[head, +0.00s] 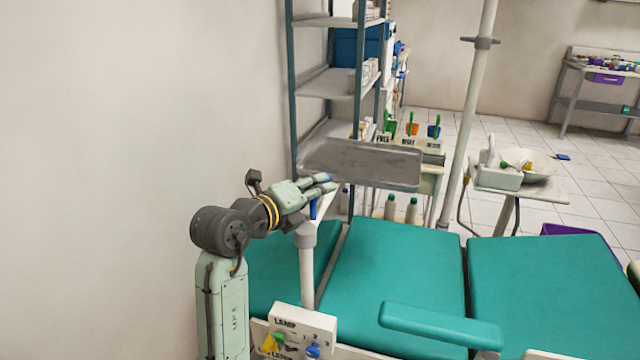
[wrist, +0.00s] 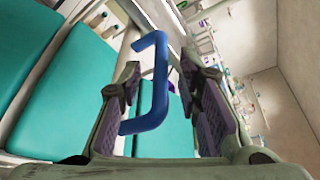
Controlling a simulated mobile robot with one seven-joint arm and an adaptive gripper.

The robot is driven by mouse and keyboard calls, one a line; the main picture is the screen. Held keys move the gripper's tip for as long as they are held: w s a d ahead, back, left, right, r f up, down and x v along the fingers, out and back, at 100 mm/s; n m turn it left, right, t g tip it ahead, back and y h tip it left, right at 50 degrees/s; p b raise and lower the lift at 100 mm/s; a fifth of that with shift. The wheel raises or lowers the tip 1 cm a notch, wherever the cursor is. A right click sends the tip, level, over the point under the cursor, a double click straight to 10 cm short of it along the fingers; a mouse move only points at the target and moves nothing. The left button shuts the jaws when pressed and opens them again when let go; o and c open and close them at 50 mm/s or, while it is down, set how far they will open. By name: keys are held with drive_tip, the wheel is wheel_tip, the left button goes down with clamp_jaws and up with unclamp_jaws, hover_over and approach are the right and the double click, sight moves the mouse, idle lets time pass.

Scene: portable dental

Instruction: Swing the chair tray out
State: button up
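The chair tray (head: 365,165) is a flat grey tray at the upper middle of the head view. It is carried on a pale arm above a post (head: 307,265) beside the teal chair (head: 395,275). A blue handle (head: 313,208) hangs by the tray arm, partly hidden by my gripper (head: 326,183). In the wrist view the bent blue handle (wrist: 160,85) shows between the two fingers of my gripper (wrist: 160,66). The fingers are open, one on either side of the handle, with a visible gap on the right. Whether the left finger touches it I cannot tell.
A shelf rack (head: 327,82) stands against the wall behind the tray. A pole (head: 470,110) and a basin unit (head: 510,178) stand to the right. A lamp control box (head: 303,328) and an armrest (head: 440,325) are in front. Tiled floor lies open at the back right.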

drive_tip(key=shift+x, duration=0.85)
drive_tip(key=shift+c, duration=0.2)
clamp_jaws()
